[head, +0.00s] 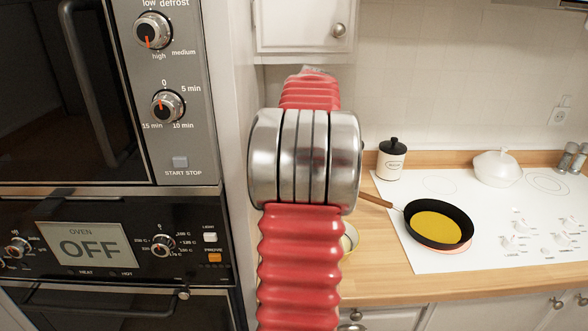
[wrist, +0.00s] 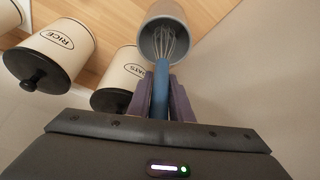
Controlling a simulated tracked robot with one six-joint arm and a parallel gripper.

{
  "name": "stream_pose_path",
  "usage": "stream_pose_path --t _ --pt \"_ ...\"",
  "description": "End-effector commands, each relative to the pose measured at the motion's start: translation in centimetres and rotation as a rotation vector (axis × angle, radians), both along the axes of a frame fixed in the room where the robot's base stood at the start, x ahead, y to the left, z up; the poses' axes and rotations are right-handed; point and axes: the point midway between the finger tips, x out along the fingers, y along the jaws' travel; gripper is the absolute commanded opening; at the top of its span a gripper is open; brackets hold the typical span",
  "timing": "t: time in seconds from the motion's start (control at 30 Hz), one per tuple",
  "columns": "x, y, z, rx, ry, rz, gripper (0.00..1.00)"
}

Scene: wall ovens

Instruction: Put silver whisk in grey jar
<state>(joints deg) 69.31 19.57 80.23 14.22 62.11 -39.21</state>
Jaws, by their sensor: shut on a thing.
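In the wrist view my gripper (wrist: 161,84) is shut on the blue handle of the silver whisk (wrist: 166,42). The wire end of the whisk points away from me. The grey jar (wrist: 146,22) is at the top of the wrist view, with its open mouth facing the camera. The whisk wires overlap the jar's mouth; how deep they reach into it I cannot tell. In the head view my red arm hides the gripper, the whisk and the jar.
In the wrist view, a white RICE canister (wrist: 62,42) and another white canister (wrist: 122,72) with black lids stand left of the jar. The head view shows a black pan (head: 438,224) on the white hob, a white lidded pot (head: 496,168), and ovens (head: 88,248) at left.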

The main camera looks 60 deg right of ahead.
Motion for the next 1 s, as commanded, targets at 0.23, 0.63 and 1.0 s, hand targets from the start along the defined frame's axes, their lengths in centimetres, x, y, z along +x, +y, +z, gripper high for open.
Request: stream_pose_path --t 0.23,0.63,1.0 --pt "-0.1 0.0 -0.7 0.001 0.001 -0.001 0.00" --pt "-0.1 -0.1 -3.7 -0.001 -0.001 -0.002 0.00" --pt "-0.1 -0.1 -3.9 0.000 0.000 -0.002 0.26"
